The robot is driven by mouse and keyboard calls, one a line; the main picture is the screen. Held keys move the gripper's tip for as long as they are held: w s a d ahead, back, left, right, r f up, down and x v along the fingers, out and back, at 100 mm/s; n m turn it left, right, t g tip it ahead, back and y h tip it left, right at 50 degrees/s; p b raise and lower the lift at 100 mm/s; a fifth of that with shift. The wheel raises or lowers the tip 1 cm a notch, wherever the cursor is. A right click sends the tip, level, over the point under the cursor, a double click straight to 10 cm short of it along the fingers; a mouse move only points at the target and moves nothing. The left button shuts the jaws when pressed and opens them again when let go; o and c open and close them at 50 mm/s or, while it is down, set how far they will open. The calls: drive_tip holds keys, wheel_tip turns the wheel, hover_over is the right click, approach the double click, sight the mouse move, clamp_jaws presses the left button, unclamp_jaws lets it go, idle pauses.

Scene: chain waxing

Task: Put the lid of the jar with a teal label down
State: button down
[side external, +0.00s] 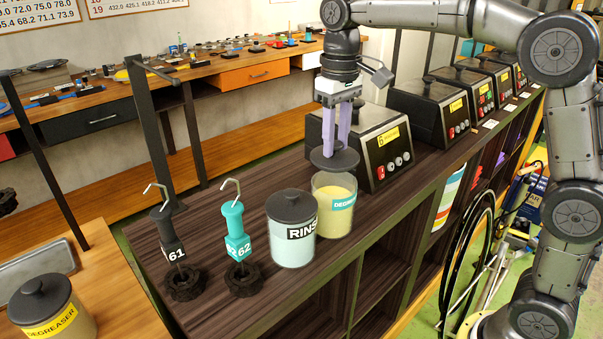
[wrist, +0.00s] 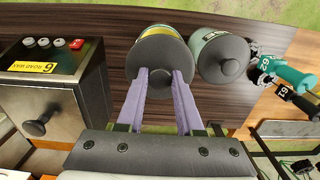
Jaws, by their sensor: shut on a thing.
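My gripper (side external: 335,148) is shut on the dark grey round lid (side external: 333,163), with its purple fingers pointing down. The lid is roughly level and sits just above the mouth of an open glass jar (side external: 334,214) of pale yellow liquid with a teal label (side external: 342,203). I cannot tell whether it touches the rim. In the wrist view the lid (wrist: 160,82) lies between the fingertips (wrist: 162,74) and hides most of the jar (wrist: 152,30).
A lidded jar labelled RINSE (side external: 291,240) stands close on the left. A black box machine marked 6 (side external: 368,150) stands just behind. Teal 62 (side external: 237,235) and black 61 (side external: 167,235) hooked holders stand further left.

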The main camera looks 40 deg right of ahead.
drive_tip(key=w+a+f, duration=0.2)
drive_tip(key=w+f, duration=0.1)
drive_tip(key=w, duration=0.5)
drive_tip(key=w+a+f, duration=0.2)
drive_tip(key=w, duration=0.6)
drive_tip(key=f, duration=1.1)
drive_tip(key=shift+s+a+f, duration=0.15)
drive_tip(key=shift+a+f, duration=0.05)
drive_tip(key=shift+a, duration=0.05)
drive_tip(key=shift+f, duration=0.15)
drive_tip(key=c, duration=0.6)
unclamp_jaws()
drive_tip(key=shift+o, duration=0.2)
wheel_tip(320, 180, up, 12)
drive_tip(key=shift+r, duration=0.2)
